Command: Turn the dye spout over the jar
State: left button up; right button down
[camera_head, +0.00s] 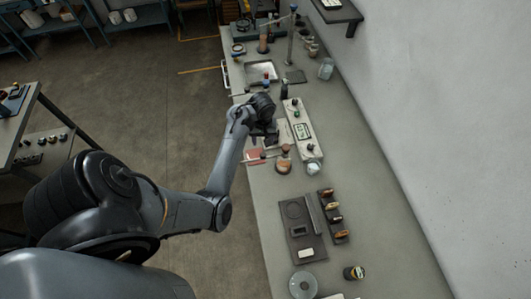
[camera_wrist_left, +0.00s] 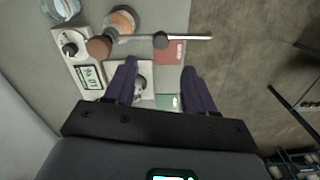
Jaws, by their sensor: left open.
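My left gripper (camera_wrist_left: 160,82) is open and empty in the left wrist view; in the head view its dark body (camera_head: 266,134) hangs over the bench. A thin horizontal rod with a dark knob (camera_wrist_left: 160,40), probably the dye spout, runs across just beyond the fingertips, not between them. Its left end meets a brown round cap (camera_wrist_left: 100,47), which also shows in the head view (camera_head: 286,148). Beside the cap is a round vessel with an orange-brown top (camera_wrist_left: 122,20). A clear glass jar (camera_head: 313,168) stands close by; it also shows in the left wrist view (camera_wrist_left: 60,8).
A white instrument with a display (camera_head: 302,130) stands beside the gripper. A reddish pad (camera_head: 256,157) lies at the bench edge. A dark tray (camera_head: 302,230) and a row of small bottles (camera_head: 333,215) stand nearer. The right strip of the bench is clear.

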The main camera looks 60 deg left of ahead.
aim_at(263, 154)
pick_arm(q)
notch_tip(263, 154, down, 10)
jog(key=shift+f, duration=0.1)
dwell(0.4)
grip_shut()
dwell(0.3)
